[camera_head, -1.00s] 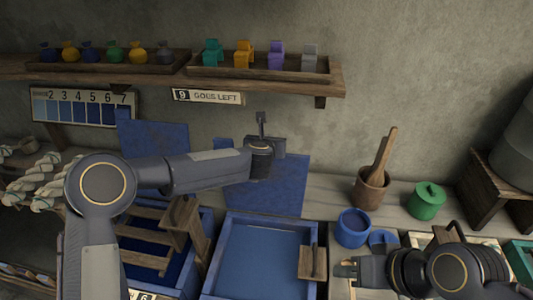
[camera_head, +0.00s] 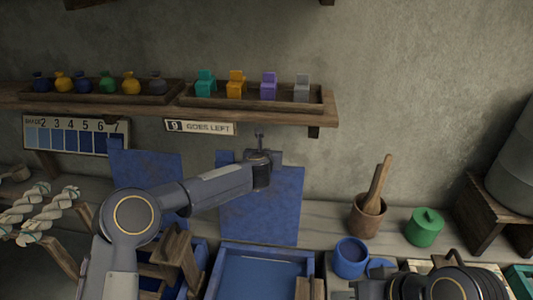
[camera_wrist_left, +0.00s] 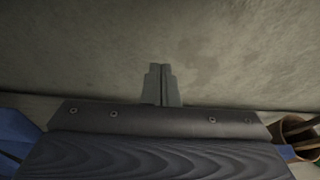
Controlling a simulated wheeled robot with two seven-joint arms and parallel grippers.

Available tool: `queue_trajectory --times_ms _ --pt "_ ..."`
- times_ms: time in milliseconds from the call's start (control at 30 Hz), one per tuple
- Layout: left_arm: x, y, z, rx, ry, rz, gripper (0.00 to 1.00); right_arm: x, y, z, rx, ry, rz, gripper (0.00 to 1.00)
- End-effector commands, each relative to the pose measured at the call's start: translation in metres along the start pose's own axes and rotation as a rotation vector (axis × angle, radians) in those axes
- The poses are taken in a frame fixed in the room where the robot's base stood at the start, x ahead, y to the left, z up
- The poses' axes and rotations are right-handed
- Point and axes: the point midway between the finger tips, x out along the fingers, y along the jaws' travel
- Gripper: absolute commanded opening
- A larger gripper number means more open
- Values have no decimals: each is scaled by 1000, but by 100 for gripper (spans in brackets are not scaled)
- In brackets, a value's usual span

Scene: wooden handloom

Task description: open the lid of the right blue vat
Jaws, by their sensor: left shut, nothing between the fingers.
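The right blue vat (camera_head: 262,272) stands at the bottom centre of the head view, its inside showing. Its flat blue lid (camera_head: 262,208) stands raised at the vat's back edge, with its face toward me. My left gripper (camera_head: 259,133) points up at the lid's top edge, and its wrist overlaps the lid; I cannot tell whether they touch. In the left wrist view its fingers (camera_wrist_left: 162,84) are shut together with nothing between them, against bare wall. My right gripper (camera_head: 358,289) is at the bottom edge of the head view, partly cut off, and its fingers are unclear.
A second raised blue lid (camera_head: 146,172) stands to the left, partly behind my left arm. A shelf (camera_head: 270,114) with pouches and coloured blocks runs above. A mortar (camera_head: 367,218), a blue pot (camera_head: 350,257) and a green pot (camera_head: 425,228) stand right of the vat.

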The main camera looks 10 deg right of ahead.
Motion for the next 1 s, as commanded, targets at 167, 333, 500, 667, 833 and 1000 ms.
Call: queue_trajectory --times_ms 167,333,500,667,833,1000 --pt "4 1 -29 0 44 5 0 4 2 2 0 0 0 34" --pt "-16 2 -26 -1 34 6 0 13 6 6 0 0 0 34" --pt "-47 3 -18 -2 21 8 0 22 10 11 0 0 0 34" --pt "-71 1 -7 -1 7 6 0 25 12 13 0 0 0 34" --pt "-89 6 8 53 -25 -10 0 26 12 13 0 0 0 34" --pt "-132 29 48 356 -137 -70 0 25 12 13 0 0 0 34"
